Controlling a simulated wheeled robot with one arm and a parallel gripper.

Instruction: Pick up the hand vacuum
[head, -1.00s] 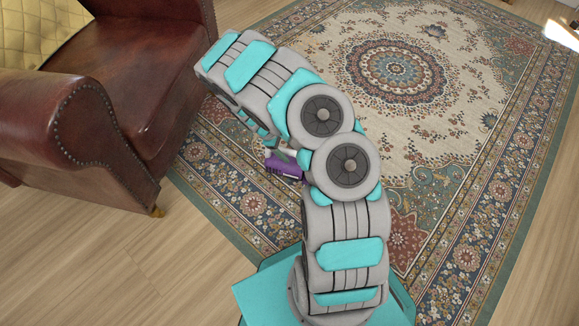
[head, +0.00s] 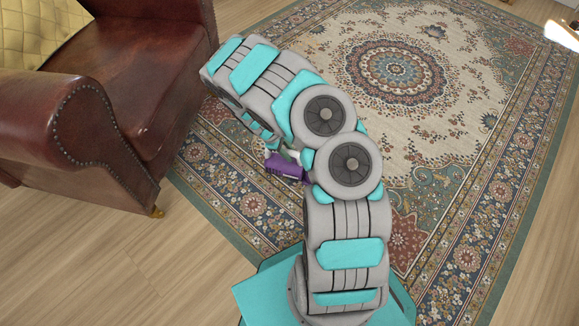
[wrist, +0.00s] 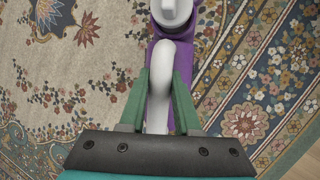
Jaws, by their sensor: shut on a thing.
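The hand vacuum is purple and white. In the head view the purple part of the hand vacuum (head: 284,165) shows beside my arm, above the rug, with the rest hidden behind my arm links. In the wrist view the white handle of the hand vacuum (wrist: 161,70) runs between the green fingers of my gripper (wrist: 158,95), with its purple body behind. My gripper is shut on the white handle. In the head view my gripper is mostly hidden by the arm.
A patterned rug (head: 460,120) covers much of the wooden floor (head: 110,265). A brown leather armchair (head: 85,130) with a yellow cushion (head: 40,30) stands at the left, close to my arm. The rug to the right is clear.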

